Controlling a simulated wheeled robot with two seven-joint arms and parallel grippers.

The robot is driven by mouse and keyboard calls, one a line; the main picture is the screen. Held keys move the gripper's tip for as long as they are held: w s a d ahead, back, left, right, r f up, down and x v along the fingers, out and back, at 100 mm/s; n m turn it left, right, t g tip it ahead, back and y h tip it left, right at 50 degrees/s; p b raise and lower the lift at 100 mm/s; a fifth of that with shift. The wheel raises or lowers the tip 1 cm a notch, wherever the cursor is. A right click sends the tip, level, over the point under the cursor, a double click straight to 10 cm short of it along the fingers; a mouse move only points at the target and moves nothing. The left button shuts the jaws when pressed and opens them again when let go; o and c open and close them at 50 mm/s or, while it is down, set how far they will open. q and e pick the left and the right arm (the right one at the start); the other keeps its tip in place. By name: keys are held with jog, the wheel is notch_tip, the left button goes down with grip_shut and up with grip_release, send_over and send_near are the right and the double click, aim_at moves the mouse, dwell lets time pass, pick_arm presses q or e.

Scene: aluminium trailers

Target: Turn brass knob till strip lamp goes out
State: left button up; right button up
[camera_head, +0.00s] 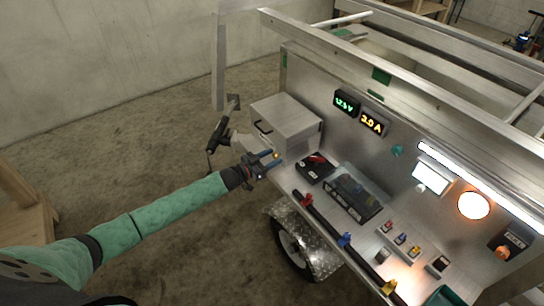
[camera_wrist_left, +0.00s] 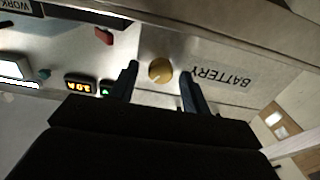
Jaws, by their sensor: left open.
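The brass knob (camera_wrist_left: 160,70) is a small round knob on a pale surface beside the word BATTERY. My left gripper (camera_head: 267,161) is open, with one finger on each side of the knob in the left wrist view; I cannot tell whether either finger touches it. In the head view the knob (camera_head: 276,155) is a small brass spot at the fingertips. The strip lamp (camera_head: 480,186) is a long bar on the trailer's upright panel and glows bright white. Its lit end also shows in the left wrist view (camera_wrist_left: 18,85). My right gripper is in neither view.
A metal box (camera_head: 286,121) stands beside my gripper. A black-and-red case (camera_head: 315,168) and a clear-lidded box (camera_head: 354,192) sit on the shelf. Open floor lies left of the trailer.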

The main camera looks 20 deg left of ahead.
pick_arm(q)
jog(key=shift+w+d, duration=0.15)
jog(key=shift+w, duration=0.05)
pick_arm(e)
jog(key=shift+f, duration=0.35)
pick_arm(q)
jog(key=c, duration=0.9)
jog(key=shift+c, duration=0.3)
jog(key=m+b, duration=0.2)
jog(key=m, duration=0.3)
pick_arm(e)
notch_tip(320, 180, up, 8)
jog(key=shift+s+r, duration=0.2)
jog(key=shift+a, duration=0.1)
pick_arm(q)
jog(key=o, duration=1)
jog(key=shift+c, duration=0.2)
